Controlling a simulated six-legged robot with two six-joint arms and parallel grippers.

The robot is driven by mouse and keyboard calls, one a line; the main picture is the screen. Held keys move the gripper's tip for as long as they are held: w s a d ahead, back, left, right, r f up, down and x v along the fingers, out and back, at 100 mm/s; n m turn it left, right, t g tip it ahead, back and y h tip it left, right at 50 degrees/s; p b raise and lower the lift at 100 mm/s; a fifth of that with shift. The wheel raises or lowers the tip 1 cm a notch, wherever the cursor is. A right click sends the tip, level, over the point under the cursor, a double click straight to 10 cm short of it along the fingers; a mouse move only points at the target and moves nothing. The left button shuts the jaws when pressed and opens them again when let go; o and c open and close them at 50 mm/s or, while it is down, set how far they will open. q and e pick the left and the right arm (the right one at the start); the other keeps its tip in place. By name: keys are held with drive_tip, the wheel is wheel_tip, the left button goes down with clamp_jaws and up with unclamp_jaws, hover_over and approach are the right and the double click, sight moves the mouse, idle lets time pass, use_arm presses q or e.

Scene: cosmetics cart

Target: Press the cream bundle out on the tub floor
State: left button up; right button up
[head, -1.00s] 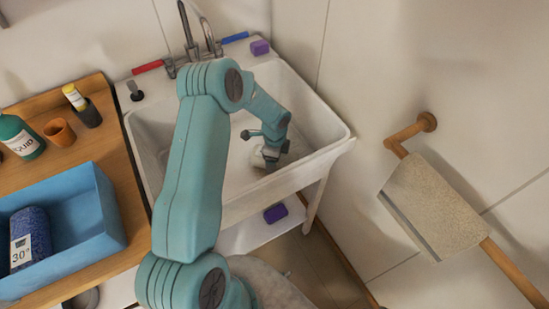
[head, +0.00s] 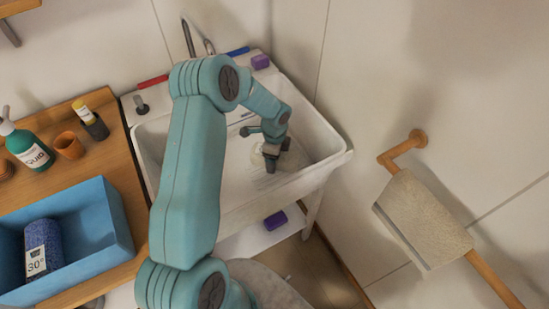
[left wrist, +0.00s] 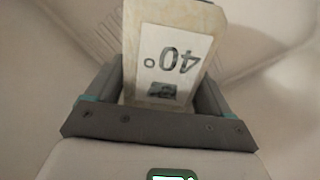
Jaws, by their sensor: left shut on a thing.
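The white tub (head: 325,146) is a deep sink against the wall. My left gripper (head: 270,160) reaches down inside it, shut on the cream bundle (head: 257,156). The gripper mostly hides the bundle in the head view. In the left wrist view the cream bundle (left wrist: 187,14) stands between the two fingers of the left gripper (left wrist: 168,95), with a white label reading 40° upside down. Pale tub surface with fine ridges lies behind it. I cannot tell whether the bundle touches the tub floor. My right gripper is not in view.
Left of the tub, a wooden counter (head: 105,160) holds a blue bin (head: 115,215) with a blue 30° bundle (head: 42,248), a green bottle (head: 28,147) and cups. A purple block (head: 261,62) sits on the tub's back rim near the tap (head: 188,38). A towel (head: 420,220) hangs at right.

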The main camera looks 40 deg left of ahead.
use_arm(q)
drive_tip(key=shift+r+p, duration=2)
drive_tip(key=shift+r, duration=1.8)
